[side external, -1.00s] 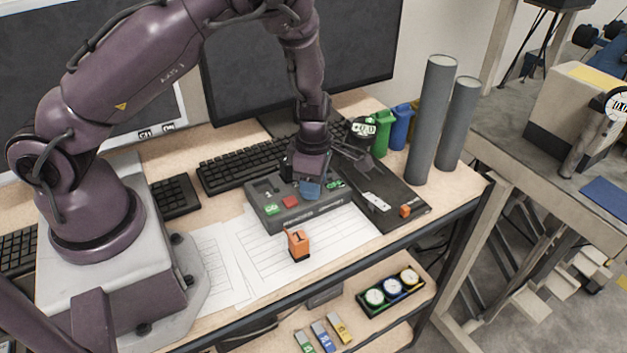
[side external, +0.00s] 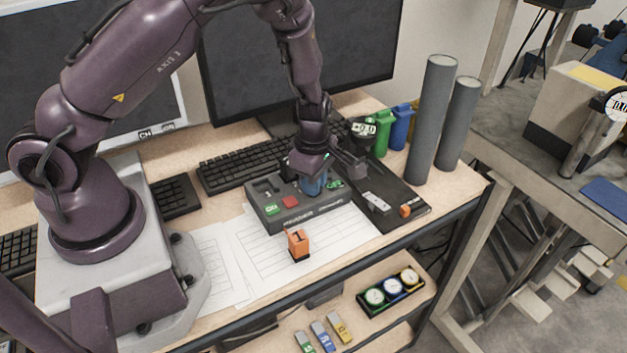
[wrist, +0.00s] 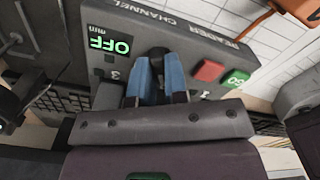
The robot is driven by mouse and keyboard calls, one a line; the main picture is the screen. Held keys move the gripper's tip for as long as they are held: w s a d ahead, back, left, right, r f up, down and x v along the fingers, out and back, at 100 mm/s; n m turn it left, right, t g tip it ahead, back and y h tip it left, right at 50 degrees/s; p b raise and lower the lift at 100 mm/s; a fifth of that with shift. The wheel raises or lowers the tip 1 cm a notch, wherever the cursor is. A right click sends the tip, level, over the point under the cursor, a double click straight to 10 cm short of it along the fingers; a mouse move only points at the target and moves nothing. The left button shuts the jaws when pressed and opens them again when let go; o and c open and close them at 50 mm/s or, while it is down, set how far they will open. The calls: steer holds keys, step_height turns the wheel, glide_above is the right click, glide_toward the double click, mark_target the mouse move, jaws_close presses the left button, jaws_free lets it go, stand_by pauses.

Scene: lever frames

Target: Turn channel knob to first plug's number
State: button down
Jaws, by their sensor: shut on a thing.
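The reader channel box (side external: 290,215) is a grey unit on the desk with a red button (side external: 290,201) and green displays. In the wrist view its panel (wrist: 185,35) reads "READER CHANNEL", and a green display (wrist: 110,42) reads "OFF". The dark channel knob (wrist: 157,62) stands between the blue fingers of my gripper (wrist: 158,75), which is shut on it. In the side view my gripper (side external: 314,184) is down at the box's top. The fingers hide most of the knob and its pointer. I cannot tell which object is the first plug.
An orange block-like item (side external: 298,244) stands on papers in front of the box. A black panel (side external: 400,190) with a grey piece (side external: 376,202) lies to the right. Grey cylinders (side external: 434,120) stand behind it. A lower shelf holds dials (side external: 391,291) and small coloured sticks (side external: 322,335).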

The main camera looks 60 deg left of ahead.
steer(key=m, duration=0.7)
steer(key=shift+r, duration=0.1)
steer(key=m, duration=0.4)
steer(key=shift+m, duration=1.9)
steer(key=c, duration=1.1)
jaws_free()
steer(key=shift+c, duration=0.2)
step_height(320, 180, up, 13)
steer(key=shift+m, duration=0.3)
